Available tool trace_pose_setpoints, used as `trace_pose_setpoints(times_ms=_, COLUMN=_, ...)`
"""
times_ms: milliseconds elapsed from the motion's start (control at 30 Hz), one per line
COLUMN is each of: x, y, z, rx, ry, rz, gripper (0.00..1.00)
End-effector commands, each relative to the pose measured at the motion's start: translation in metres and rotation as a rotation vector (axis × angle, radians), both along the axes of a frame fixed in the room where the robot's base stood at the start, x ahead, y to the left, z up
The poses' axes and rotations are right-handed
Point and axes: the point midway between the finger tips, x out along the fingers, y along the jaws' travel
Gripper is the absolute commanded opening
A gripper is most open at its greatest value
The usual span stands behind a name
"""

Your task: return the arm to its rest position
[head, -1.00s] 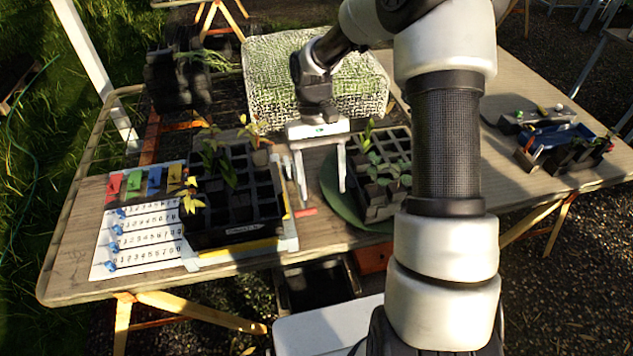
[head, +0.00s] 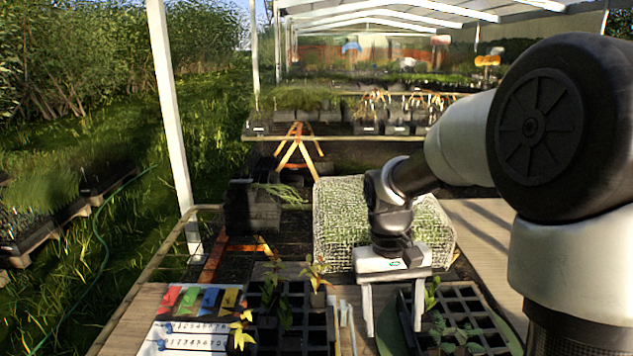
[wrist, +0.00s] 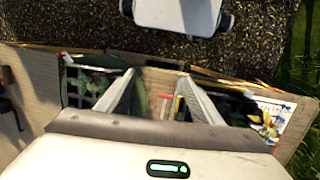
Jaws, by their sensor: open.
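My gripper (head: 394,305) is open and empty in the head view, with its two fingers pointing down. It hangs above the wooden table (head: 480,225), between the left black seedling tray (head: 290,330) and the right seedling tray (head: 470,305). My arm reaches in from the right and is bent above the table. In the wrist view the spread fingers of my gripper (wrist: 155,100) show with nothing between them. The table edge (wrist: 150,62) and small red and green pieces on the table lie beyond the fingers.
A mesh-covered block (head: 340,205) stands behind my gripper. A numbered sheet with coloured cards (head: 195,325) lies at the left. A white post (head: 175,130) rises at the back left. Benches with plants (head: 370,125) stand farther off. The air around the gripper looks free.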

Motion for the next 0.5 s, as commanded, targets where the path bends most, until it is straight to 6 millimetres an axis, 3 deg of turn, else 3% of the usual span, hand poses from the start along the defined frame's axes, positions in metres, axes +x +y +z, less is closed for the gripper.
trace_pose_setpoints(times_ms=33, x=-0.011, y=0.000, z=0.022, rx=-0.013, ry=-0.057, rz=0.004, gripper=0.60)
trace_pose_setpoints(times_ms=200, x=-0.048, y=-0.001, z=0.072, rx=-0.024, ry=-0.229, rz=0.006, gripper=0.60)
trace_pose_setpoints(times_ms=333, x=-0.080, y=0.000, z=0.100, rx=-0.007, ry=-0.368, rz=0.004, gripper=0.60)
trace_pose_setpoints(times_ms=500, x=-0.117, y=0.003, z=0.119, rx=0.040, ry=-0.528, rz=0.006, gripper=0.60)
